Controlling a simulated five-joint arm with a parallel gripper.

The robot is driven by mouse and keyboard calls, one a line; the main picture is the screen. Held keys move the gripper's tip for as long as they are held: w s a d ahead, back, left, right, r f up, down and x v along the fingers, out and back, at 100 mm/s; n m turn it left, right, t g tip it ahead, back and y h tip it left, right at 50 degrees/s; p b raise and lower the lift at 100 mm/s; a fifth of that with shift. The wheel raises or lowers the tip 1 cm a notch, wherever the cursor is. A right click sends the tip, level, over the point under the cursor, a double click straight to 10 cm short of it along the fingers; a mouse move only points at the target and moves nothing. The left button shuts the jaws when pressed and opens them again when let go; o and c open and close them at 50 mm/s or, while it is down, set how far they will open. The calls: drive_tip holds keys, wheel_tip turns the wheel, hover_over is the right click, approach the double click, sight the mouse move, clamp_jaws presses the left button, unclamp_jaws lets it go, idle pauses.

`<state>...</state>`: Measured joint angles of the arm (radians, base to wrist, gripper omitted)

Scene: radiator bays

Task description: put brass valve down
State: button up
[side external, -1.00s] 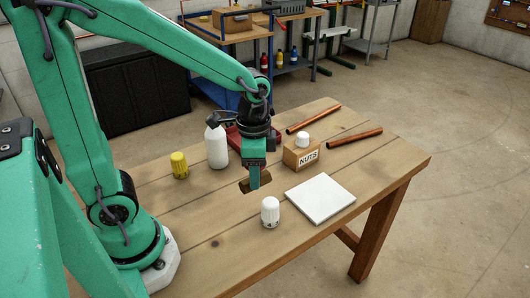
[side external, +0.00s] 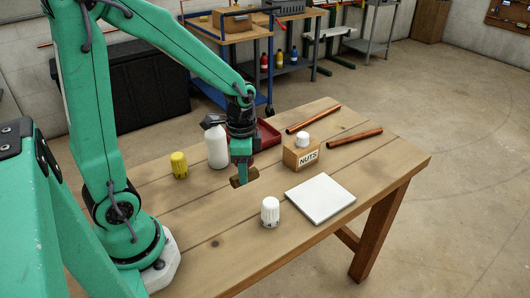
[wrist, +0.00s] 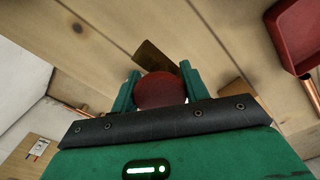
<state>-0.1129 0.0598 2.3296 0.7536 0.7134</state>
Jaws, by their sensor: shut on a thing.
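The brass valve (side external: 248,176) is a small brown-gold piece at the tip of my gripper (side external: 241,168) in the side view. In the wrist view my gripper (wrist: 158,84) is shut on the valve's dark red round part (wrist: 160,92). The valve's brownish metal end (wrist: 152,57) juts out beyond the fingertips. The valve is over the wooden table (side external: 215,266), in front of the white spray bottle and red tray. I cannot tell how much gap there is below it.
A white spray bottle (side external: 216,147) and yellow knob (side external: 179,165) stand left. A red tray (side external: 268,133) is behind my gripper. The NUTS box (side external: 303,157) bears a white knob (side external: 302,139). Right are a white plate (side external: 320,198), white knob (side external: 270,212) and copper pipes (side external: 355,137).

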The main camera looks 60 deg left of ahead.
drive_tip(key=a+f, duration=0.1)
drive_tip(key=w+a+f, duration=0.1)
drive_tip(key=a, duration=0.1)
drive_tip(key=a+f, duration=0.1)
drive_tip(key=shift+w+a, duration=0.2)
drive_tip(key=shift+a, duration=0.15)
drive_tip(key=shift+f, duration=1.95)
drive_tip(key=shift+f, duration=0.1)
drive_tip(key=o, duration=1.2)
drive_tip(key=shift+o, duration=0.2)
wheel_tip(320, 180, up, 12)
